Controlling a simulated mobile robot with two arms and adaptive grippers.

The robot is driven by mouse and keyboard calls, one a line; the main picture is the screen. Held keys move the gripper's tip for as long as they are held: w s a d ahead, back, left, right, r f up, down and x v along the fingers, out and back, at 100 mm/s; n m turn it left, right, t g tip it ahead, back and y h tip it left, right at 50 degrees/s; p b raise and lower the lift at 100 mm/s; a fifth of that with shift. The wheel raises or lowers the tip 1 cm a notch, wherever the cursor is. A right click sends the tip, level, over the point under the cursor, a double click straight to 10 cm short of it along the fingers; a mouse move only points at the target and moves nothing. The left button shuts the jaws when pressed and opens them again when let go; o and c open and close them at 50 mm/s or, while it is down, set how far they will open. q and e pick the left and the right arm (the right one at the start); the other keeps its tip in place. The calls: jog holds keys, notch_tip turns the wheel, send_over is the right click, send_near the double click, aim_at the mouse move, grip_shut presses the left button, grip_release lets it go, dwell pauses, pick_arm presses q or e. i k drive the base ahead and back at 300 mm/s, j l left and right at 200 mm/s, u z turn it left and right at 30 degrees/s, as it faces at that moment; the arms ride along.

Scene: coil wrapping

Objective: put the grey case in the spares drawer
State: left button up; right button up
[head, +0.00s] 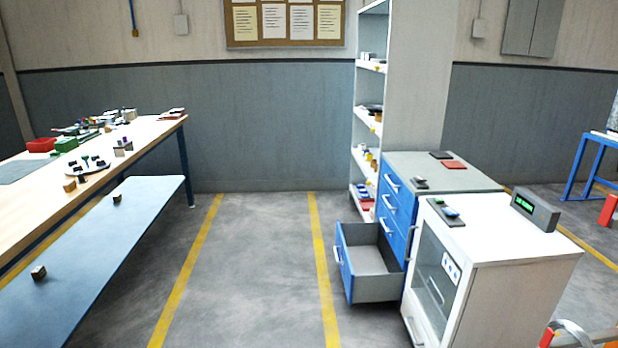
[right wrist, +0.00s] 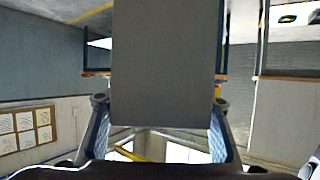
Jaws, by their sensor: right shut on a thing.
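A large flat grey case (right wrist: 165,60) fills the middle of the right wrist view. My right gripper (right wrist: 160,104) is shut on it, with one finger at each side edge. In the head view, the lowest drawer (head: 344,268) of a blue cabinet (head: 394,206) is pulled out. Its grey inside looks empty, and I see no readable label on it. The case and both grippers are out of the head view. My left gripper is in neither view.
A white glass-fronted cabinet (head: 515,262) stands close in front of the blue cabinet. Shelves (head: 368,110) stand behind. A workbench (head: 140,140) and lower bench (head: 120,235) line the left. The floor (head: 262,270) between yellow lines is clear.

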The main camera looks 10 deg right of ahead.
aim_at(372, 269)
jog(key=i+z, duration=0.1)
jog(key=i, duration=1.3)
